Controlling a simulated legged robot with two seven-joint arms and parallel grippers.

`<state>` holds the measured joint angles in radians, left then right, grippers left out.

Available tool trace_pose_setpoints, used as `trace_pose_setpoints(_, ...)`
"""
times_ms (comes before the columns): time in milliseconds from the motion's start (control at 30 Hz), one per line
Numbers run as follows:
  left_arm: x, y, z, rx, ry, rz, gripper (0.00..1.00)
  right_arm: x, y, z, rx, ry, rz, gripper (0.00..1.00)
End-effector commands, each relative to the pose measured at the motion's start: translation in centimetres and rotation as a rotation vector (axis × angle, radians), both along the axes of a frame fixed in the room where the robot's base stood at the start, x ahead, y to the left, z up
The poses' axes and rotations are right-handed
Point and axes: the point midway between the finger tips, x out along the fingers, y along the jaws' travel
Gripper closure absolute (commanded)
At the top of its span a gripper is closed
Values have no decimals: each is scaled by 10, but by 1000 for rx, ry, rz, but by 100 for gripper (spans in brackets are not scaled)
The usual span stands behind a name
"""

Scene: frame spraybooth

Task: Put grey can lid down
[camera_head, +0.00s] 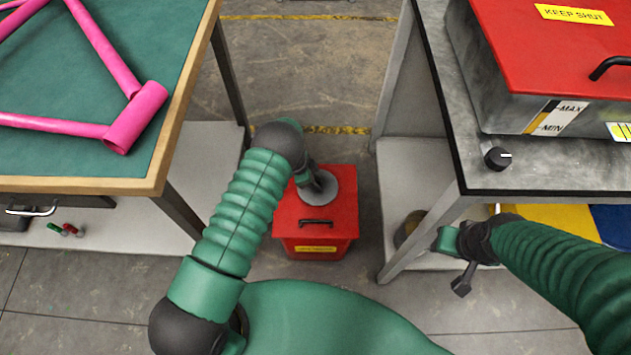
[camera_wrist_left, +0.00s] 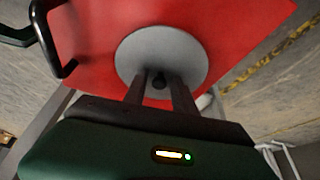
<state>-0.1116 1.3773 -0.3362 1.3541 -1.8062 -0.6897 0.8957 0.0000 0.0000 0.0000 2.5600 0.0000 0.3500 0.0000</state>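The grey can lid (camera_head: 319,187) is a flat round disc over the top of a red bin (camera_head: 315,230). In the left wrist view the lid (camera_wrist_left: 190,55) faces me, with a small dark knob at its middle. My left gripper (camera_head: 308,180) is above the lid. Its two fingers (camera_wrist_left: 160,80) stand on either side of the knob and look shut on it. Whether the lid touches the bin top is hard to tell. My right gripper (camera_head: 461,280) is beside the right bench; its finger opening does not show clearly.
A green-topped table (camera_head: 110,165) with a pink frame (camera_head: 135,115) stands left. A metal bench (camera_head: 545,178) with a red-lidded tank (camera_head: 550,50) stands right. The bin's black handle (camera_head: 316,222) rises in front of the lid. A round tin (camera_head: 408,230) is on the right bench's low shelf.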

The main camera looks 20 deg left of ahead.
Motion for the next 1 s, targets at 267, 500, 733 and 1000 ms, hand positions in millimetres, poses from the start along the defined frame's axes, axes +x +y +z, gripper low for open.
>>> trace_pose_setpoints(267, 0, 0, 0, 0, 0, 0, 60, 0, 0, 0, 0, 0, 0, 64)
trace_pose_setpoints(500, -3, 7, 27, 1, -2, 1, 60, 0, 0, 13, 0, 0, 0, 64)
trace_pose_setpoints(733, -13, 28, 84, 1, -1, 2, 60, 0, 0, 35, 0, 0, 0, 64)
trace_pose_setpoints(1000, -14, 40, 120, -3, -20, 18, 60, 0, 0, 43, 0, 0, 0, 64)
